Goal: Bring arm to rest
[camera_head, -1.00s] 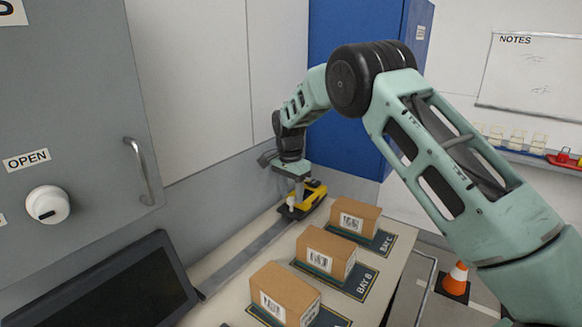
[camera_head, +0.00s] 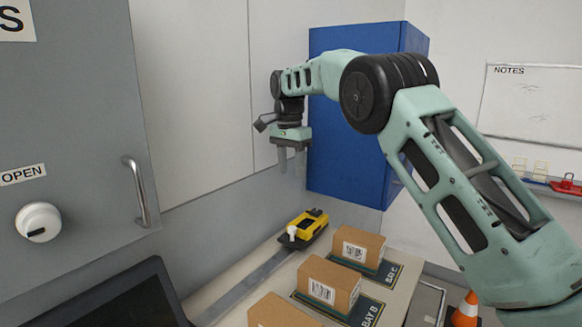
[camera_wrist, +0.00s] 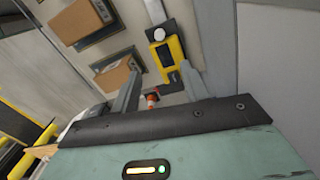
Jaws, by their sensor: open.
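My gripper (camera_head: 291,160) is open and empty in the head view, raised well above the bench with its fingers pointing down. My arm reaches in from the right and bends down at the wrist. In the wrist view my two fingers (camera_wrist: 160,92) stand apart with nothing gripped between them. A yellow and black device (camera_head: 304,228) sits on the bench below my gripper, apart from it. The device also shows in the wrist view (camera_wrist: 168,55), beyond the fingers.
Several cardboard boxes stand on bay mats, including one at Bay C (camera_head: 358,248) and one at Bay B (camera_head: 328,287). A blue cabinet (camera_head: 350,150) stands behind my gripper. A dark screen (camera_head: 115,303) is at lower left. An orange cone (camera_head: 466,310) stands on the floor.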

